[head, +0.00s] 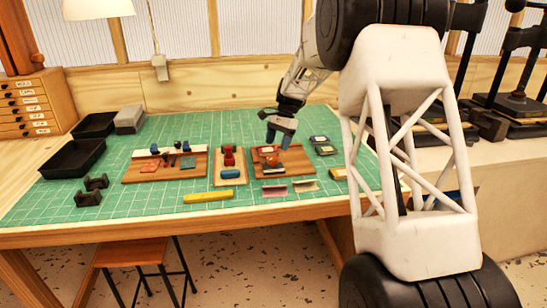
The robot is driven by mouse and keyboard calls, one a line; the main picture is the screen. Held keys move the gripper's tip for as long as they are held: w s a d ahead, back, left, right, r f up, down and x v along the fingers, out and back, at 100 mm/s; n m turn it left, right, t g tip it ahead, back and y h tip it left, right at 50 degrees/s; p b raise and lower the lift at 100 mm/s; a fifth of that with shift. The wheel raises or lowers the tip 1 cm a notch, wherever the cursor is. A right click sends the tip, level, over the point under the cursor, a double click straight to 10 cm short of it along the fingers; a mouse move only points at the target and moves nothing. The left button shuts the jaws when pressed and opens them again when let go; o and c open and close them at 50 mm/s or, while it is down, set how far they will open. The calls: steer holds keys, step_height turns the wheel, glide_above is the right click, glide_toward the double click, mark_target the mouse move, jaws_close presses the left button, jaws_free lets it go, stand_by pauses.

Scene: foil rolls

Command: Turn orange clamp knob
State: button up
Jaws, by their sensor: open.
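A small orange knob (269,150) shows on a brown wooden board (290,168) right of the table's middle. A reddish part sits just below it on the same board, and the details of the clamp are too small to tell. My gripper (278,137) points down just above the knob, with its dark blue-grey fingers open. I cannot tell whether the fingertips touch the knob or stay apart from it.
The boards lie on a green cutting mat (120,200). To the left are a board with a red fixture (229,157), a wider board (140,173) with small parts, and black trays (72,158). A yellow bar (208,196) lies in front. Small dark pads (324,149) lie at right.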

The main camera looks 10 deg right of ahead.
mark_target(273, 158)
steer(key=shift+x, duration=3)
steer(key=c, duration=0.9)
